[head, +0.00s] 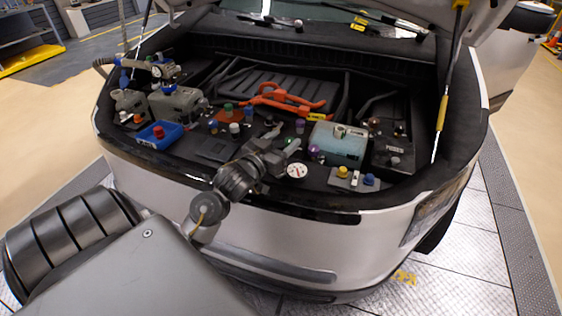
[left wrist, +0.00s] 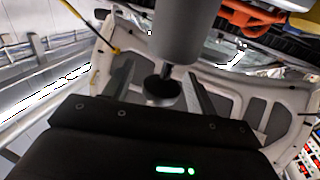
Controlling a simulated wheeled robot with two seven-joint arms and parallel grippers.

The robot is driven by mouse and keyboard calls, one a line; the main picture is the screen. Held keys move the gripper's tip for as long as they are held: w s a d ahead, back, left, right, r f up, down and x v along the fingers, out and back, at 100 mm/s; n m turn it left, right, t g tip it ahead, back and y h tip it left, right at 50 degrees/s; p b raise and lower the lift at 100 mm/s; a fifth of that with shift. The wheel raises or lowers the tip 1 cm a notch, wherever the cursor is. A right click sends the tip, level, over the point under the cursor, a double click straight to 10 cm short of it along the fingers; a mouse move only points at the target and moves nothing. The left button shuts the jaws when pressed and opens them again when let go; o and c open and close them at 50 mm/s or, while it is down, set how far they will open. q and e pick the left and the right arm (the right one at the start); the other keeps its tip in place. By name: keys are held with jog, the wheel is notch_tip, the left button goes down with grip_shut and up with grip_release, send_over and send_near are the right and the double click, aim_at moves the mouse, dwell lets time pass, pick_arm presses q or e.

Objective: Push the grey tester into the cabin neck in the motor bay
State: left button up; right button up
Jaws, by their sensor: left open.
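My left gripper (head: 283,138) reaches over the front edge of the motor bay, near its middle. In the left wrist view its two fingers (left wrist: 162,88) stand apart, so it is open. A grey cylinder (left wrist: 185,32) with a dark stem and a round disc at its end shows at and between the fingers; it looks like the grey tester, but I cannot be sure. I cannot tell whether a finger touches it. A round white gauge (head: 297,170) shows just right of the gripper. I cannot tell which neck is the cabin neck. My right gripper is not in view.
The motor bay is crowded. A grey reservoir (head: 178,104) and a blue tray (head: 160,134) are at left. Orange cables (head: 285,99) lie behind the gripper. A pale blue tank (head: 338,145) stands right. The raised hood's prop (head: 442,110) is at right.

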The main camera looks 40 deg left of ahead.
pick_arm(q)
jog(key=shift+w, duration=0.2)
grip_shut()
jog(key=shift+r, duration=0.1)
jog(key=shift+r, duration=0.1)
dwell(0.4)
jog(key=s+a+r+p, duration=0.4)
jog(key=s+r+p, duration=0.5)
jog(key=s+r, duration=0.3)
jog(key=shift+s+a+r+p, duration=0.15)
jog(key=shift+s+r+p, duration=0.25)
jog(key=shift+s, duration=0.3)
jog(key=shift+w+r, duration=0.1)
